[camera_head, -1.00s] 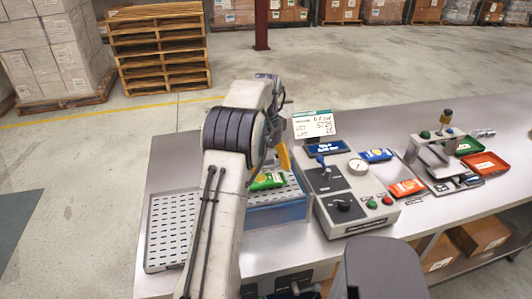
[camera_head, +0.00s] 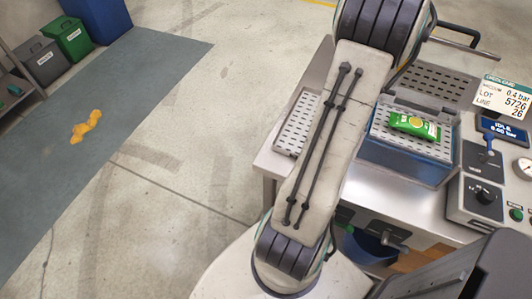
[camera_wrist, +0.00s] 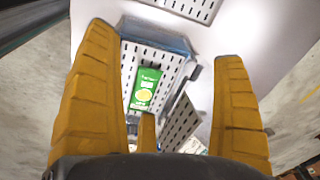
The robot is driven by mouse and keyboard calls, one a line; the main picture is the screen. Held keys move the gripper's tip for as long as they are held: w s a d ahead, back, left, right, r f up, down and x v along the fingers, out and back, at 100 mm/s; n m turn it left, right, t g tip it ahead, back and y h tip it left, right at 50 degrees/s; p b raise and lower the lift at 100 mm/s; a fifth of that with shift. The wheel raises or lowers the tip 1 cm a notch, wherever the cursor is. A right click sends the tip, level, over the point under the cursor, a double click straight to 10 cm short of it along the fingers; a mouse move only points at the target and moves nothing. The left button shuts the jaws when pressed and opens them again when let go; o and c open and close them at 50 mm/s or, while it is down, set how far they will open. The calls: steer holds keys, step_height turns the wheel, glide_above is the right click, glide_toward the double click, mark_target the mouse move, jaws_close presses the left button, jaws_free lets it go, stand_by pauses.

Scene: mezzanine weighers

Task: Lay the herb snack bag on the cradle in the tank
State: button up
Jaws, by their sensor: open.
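The green herb snack bag (camera_head: 413,125) lies flat on the perforated cradle (camera_head: 440,150) in the blue-walled tank (camera_head: 400,165). In the wrist view the bag (camera_wrist: 147,88) rests on the slotted plate, a little way off beyond my fingers. My gripper (camera_wrist: 165,50) is open and empty, its yellow fingers wide apart with clear space between them and the bag. The head view does not show the fingers; my arm crosses the picture left of the tank.
A perforated panel (camera_head: 448,84) stands behind the tank and a slotted tray (camera_head: 296,124) lies left of it. The control box (camera_head: 480,195) with a gauge and a sign (camera_head: 503,97) stand to the right.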

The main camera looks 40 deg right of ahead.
steer(key=w+a+r+n+t, duration=0.15)
steer(key=w+a+n, duration=0.45)
steer(key=a, duration=0.7)
steer(key=w+a+r+n+t, duration=0.15)
steer(key=w+a+n, duration=0.45)
steer(key=a, duration=0.6)
steer(key=s+a+f+n, duration=0.2)
steer(key=s+a+n, duration=0.2)
steer(key=a, duration=0.5)
steer(key=s+a+f+n+t+y, duration=0.1)
steer(key=s+a+f+n, duration=0.2)
steer(key=a+n, duration=0.5)
steer(key=shift+s+a+n, duration=0.4)
steer(key=shift+s+a, duration=0.05)
steer(key=shift+a, duration=0.35)
